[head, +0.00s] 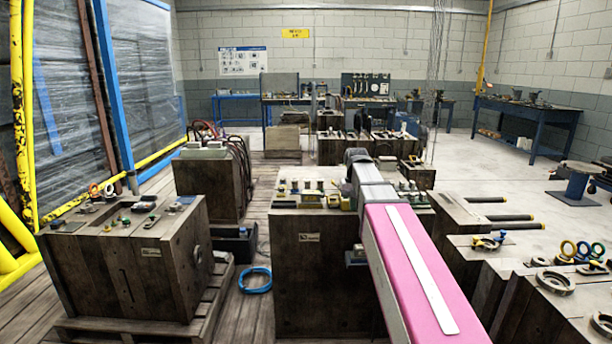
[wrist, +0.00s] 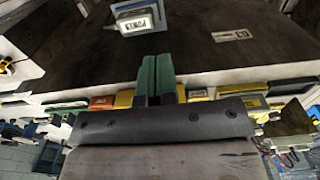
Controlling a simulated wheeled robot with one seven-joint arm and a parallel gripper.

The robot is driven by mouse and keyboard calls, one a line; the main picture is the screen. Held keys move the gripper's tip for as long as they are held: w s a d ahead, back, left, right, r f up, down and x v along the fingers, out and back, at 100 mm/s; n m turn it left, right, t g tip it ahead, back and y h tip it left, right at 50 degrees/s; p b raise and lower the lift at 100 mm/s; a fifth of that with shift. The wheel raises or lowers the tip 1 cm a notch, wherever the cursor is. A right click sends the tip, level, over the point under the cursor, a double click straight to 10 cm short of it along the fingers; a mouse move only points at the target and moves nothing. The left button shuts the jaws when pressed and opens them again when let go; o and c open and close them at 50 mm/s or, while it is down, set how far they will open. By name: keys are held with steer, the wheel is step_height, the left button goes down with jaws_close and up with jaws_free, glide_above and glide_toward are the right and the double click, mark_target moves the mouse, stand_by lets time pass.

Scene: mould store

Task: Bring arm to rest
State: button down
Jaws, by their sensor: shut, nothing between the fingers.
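My arm (head: 408,262), pink with a white strip, reaches forward from the bottom of the head view over the middle dark block (head: 318,262). Its grey far section ends in a dark joint above the block's top. My gripper's fingers cannot be made out in the head view. In the wrist view my gripper (wrist: 155,72) shows two green-faced fingers pressed together with nothing between them. They point toward the dark face of a block (wrist: 225,60) with a small plate on it. A labelled blue-grey box (wrist: 138,18) lies beyond the fingertips, apart from them.
Small coloured parts (head: 314,193) crowd the middle block's top close to my arm. Another block (head: 125,262) stands on a pallet at left, with a blue hose coil (head: 255,281) on the floor between. More blocks with rings (head: 551,283) stand at right. Open floor (head: 480,170) lies beyond.

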steer(key=s+d+f, duration=0.1)
steer(key=s+f, duration=0.8)
steer(key=f, duration=0.4)
steer(key=s+d+f, duration=0.1)
steer(key=s+f, duration=0.9)
steer(key=f, duration=0.3)
steer(key=shift+f, duration=0.25)
